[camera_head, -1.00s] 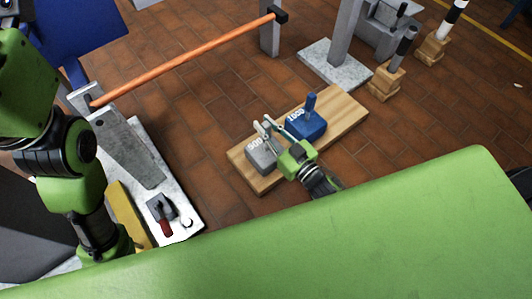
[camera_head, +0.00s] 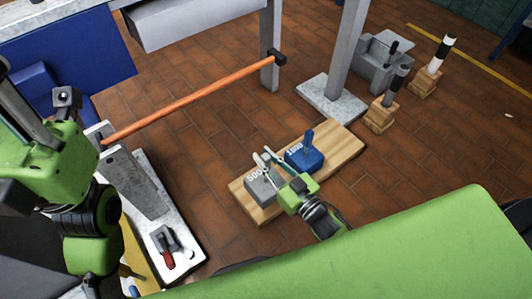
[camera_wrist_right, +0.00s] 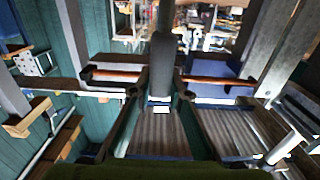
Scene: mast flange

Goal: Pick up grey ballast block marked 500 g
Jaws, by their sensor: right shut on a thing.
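The grey ballast block marked 500 (camera_head: 261,189) sits at the left end of a wooden board (camera_head: 255,213) in the head view. My right gripper (camera_head: 268,159) is over the block from the right, shut on its upright handle. The fingers hide much of the handle. In the wrist view a dark grey upright part (camera_wrist_right: 162,65) stands between the finger links. I cannot see a gap under the block. My left arm shows at the left edge, but its gripper does not show.
A blue block with a handle (camera_head: 306,159) stands close to the right of my right gripper. An orange bar (camera_head: 195,100) spans behind the board. A white-topped plate with a red-handled tool (camera_head: 166,250) is at the left. Striped posts on wooden bases (camera_head: 380,114) stand at the back right.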

